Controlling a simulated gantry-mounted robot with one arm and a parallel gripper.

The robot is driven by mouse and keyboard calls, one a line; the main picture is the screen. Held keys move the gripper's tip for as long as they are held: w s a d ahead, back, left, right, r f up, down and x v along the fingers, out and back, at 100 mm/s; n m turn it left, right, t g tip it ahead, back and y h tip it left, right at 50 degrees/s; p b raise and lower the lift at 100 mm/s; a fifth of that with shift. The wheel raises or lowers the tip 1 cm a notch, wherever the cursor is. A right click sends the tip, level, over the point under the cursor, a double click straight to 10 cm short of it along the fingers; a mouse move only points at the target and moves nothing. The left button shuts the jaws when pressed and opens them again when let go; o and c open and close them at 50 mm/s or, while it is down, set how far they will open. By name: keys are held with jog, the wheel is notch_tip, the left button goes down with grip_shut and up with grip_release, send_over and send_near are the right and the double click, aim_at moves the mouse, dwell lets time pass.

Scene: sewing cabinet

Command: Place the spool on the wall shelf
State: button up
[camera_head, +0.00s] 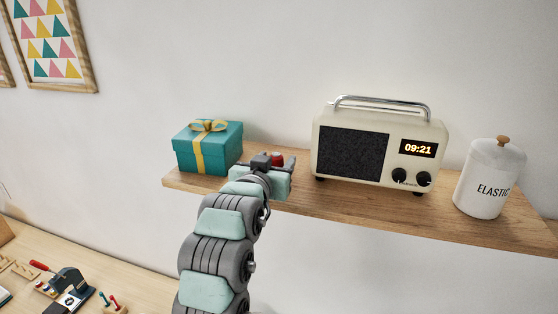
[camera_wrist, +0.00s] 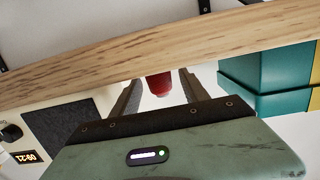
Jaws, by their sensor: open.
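The red spool (camera_head: 278,158) is on the wooden wall shelf (camera_head: 385,205), in the gap between the teal gift box and the radio. It is partly hidden behind my gripper (camera_head: 276,164) in the head view. In the wrist view, which is turned upside down, the spool (camera_wrist: 159,84) shows between the two fingers of my gripper (camera_wrist: 159,92), with a gap on each side. It appears to meet the shelf plank (camera_wrist: 140,45). My gripper is open, with its fingers either side of the spool.
The teal gift box (camera_head: 208,148) with a yellow ribbon stands close left of my gripper. The cream radio (camera_head: 375,145) stands to the right, with the white elastic canister (camera_head: 488,180) beyond it. Below left is a worktable (camera_head: 110,265) with small sewing items.

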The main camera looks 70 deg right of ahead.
jog(key=b+v, duration=0.1)
jog(key=v, duration=0.7)
jog(key=shift+a+b, duration=0.3)
jog(key=shift+b, duration=0.1)
